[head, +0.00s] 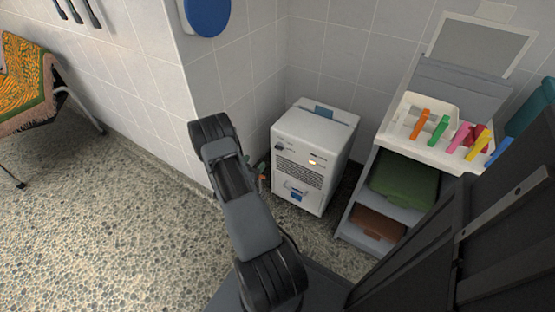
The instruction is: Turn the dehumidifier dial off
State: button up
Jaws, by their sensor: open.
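The white dehumidifier (333,134) stands upright on the floor in the corner of the tiled walls. The dial's setting is too small to read.
A grey shelf unit (352,219) stands right of the dehumidifier, with a white tray (388,126) of coloured clips on top and folded green and brown towels below. A wall corner juts out behind my arm. A cot (62,95) is at far left. The pebbled floor (110,220) is clear.

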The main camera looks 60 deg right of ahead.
aim_at(279, 147)
jog(key=s+d+f+b, duration=0.1)
jog(key=d+b, duration=0.1)
jog(key=d, duration=0.5)
jog(key=s+d+f+g+b, duration=0.1)
jog(key=d+b, duration=0.1)
jog(key=d, duration=0.5)
jog(key=shift+s+f+h, duration=0.25)
jog(key=shift+s+h, duration=0.05)
jog(key=shift+h, duration=0.1)
jog(key=shift+c, duration=0.3)
jog(key=c, duration=0.9)
jog(key=shift+o, duration=0.2)
